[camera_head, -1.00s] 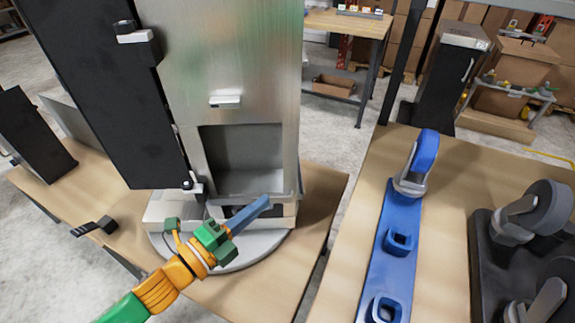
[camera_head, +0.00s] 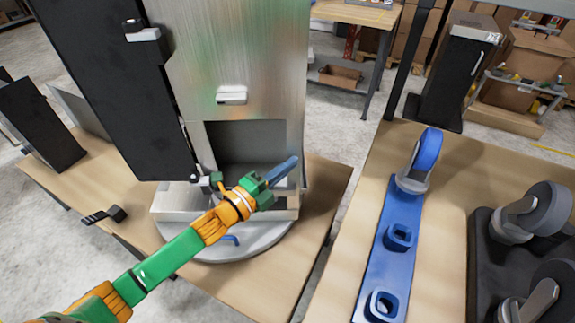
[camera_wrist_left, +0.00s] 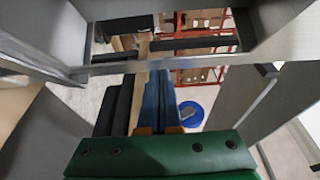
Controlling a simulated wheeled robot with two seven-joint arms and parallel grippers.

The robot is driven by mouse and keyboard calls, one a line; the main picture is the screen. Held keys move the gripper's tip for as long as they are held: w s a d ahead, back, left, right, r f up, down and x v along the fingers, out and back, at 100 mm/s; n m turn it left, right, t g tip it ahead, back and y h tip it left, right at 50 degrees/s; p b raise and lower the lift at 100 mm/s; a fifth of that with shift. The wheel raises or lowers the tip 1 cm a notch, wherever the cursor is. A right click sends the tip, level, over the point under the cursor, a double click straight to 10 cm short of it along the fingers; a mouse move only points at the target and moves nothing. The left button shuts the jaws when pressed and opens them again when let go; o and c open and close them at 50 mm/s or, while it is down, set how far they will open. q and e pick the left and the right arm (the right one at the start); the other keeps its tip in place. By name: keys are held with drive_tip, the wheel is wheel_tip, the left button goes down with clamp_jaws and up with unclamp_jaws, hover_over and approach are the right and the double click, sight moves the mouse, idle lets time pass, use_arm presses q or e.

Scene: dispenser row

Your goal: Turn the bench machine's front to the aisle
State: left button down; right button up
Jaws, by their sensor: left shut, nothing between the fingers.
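The bench machine (camera_head: 240,60) is a tall silver box with a small white handle (camera_head: 232,95) and a dark open recess (camera_head: 245,140). A black door-like panel (camera_head: 100,80) stands along its left side. It stands on a round grey plate (camera_head: 260,237) on a wooden table. My left gripper (camera_head: 290,165) is shut and empty. Its blue fingers are in front of the recess's lower right part; whether they touch the machine cannot be told. In the left wrist view the closed fingers (camera_wrist_left: 163,95) point between grey walls. My right gripper is not in view.
A small blue handle (camera_head: 230,239) shows at the plate's front. A black clip-like part (camera_head: 104,214) lies at the table's left. Beyond a gap, a second table holds a blue strip with a wheel (camera_head: 388,245) and a dark tray of wheels (camera_head: 490,270).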

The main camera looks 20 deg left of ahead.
use_arm(q)
drive_tip(key=shift+w, duration=0.15)
drive_tip(key=w+n+t+y+b, duration=0.2)
drive_tip(key=w+n+y+b, duration=0.4)
drive_tip(key=w+b, duration=0.9)
drive_tip(key=shift+w+d+y+b, duration=0.4)
drive_tip(key=shift+w+y, duration=0.9)
drive_tip(key=shift+y, duration=0.5)
